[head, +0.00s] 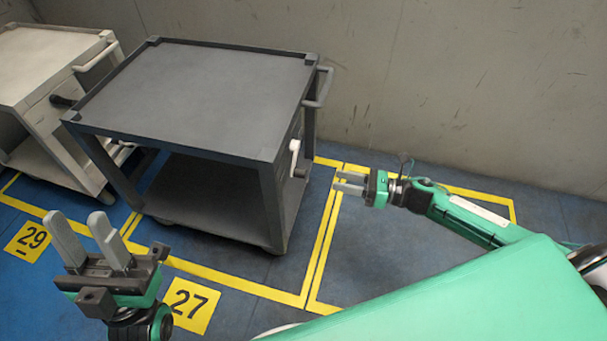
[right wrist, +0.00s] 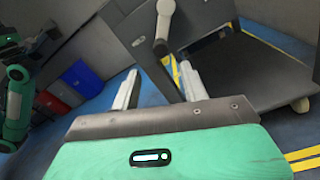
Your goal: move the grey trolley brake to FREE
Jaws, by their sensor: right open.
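The grey trolley (head: 205,95) stands inside yellow floor lines in the head view. Its brake lever has a white grip (head: 294,146) on the trolley's right end. The lever (right wrist: 163,22) also shows in the right wrist view, standing up from a round pivot on the grey side panel (right wrist: 125,25). My right gripper (head: 339,182) is open and empty, to the right of the lever and apart from it. In the right wrist view, the lever's lower end lies just beyond the gap between the fingertips (right wrist: 159,70). My left gripper (head: 84,220) is open and empty at the lower left. No brake marking is readable.
A beige trolley (head: 40,60) with a black-gripped lever (head: 62,101) stands at the left. The grey trolley's push handle (head: 320,88) juts out above the brake lever. A concrete wall (head: 470,80) rises behind. Red (right wrist: 65,93) and blue (right wrist: 82,77) bins stand far off.

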